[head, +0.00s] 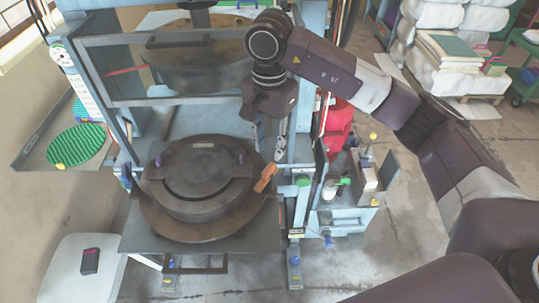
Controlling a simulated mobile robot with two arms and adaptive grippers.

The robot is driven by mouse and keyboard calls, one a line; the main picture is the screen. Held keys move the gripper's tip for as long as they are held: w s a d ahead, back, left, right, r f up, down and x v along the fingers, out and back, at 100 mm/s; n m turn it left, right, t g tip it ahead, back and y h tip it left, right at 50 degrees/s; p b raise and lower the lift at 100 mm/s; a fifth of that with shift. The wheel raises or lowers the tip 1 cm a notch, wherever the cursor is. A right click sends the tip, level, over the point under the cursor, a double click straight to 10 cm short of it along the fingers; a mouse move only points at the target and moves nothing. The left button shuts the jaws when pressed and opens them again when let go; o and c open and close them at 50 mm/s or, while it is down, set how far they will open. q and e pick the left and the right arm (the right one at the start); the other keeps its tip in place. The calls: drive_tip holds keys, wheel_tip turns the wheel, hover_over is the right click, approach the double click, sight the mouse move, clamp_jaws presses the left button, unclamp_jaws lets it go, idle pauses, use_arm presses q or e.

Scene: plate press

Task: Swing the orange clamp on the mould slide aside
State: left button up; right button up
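The orange clamp (265,178) sits at the right edge of the round dark mould (200,178), slanting up to the right. The mould rests on the flat mould slide (262,240) at the front of the press. My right gripper (269,151) points down just above the clamp. Its two fingers are apart with a gap between them and nothing visible in it. The fingertips look close to the clamp's upper end, but I cannot tell whether they touch it. My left gripper is not in view.
The press frame (293,180) stands right beside the clamp, with a clear guard panel (110,75) above. A small cart (345,215) with bottles and a red container (338,120) are to the right. A white table (75,270) is at lower left. Floor is free at right.

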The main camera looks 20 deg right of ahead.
sight(270, 166)
wheel_tip(270, 166, down, 6)
drive_tip(key=shift+f+p, duration=0.1)
drive_tip(key=shift+p, duration=0.8)
drive_tip(key=shift+f, duration=0.45)
drive_tip(key=shift+c, duration=0.7)
clamp_jaws()
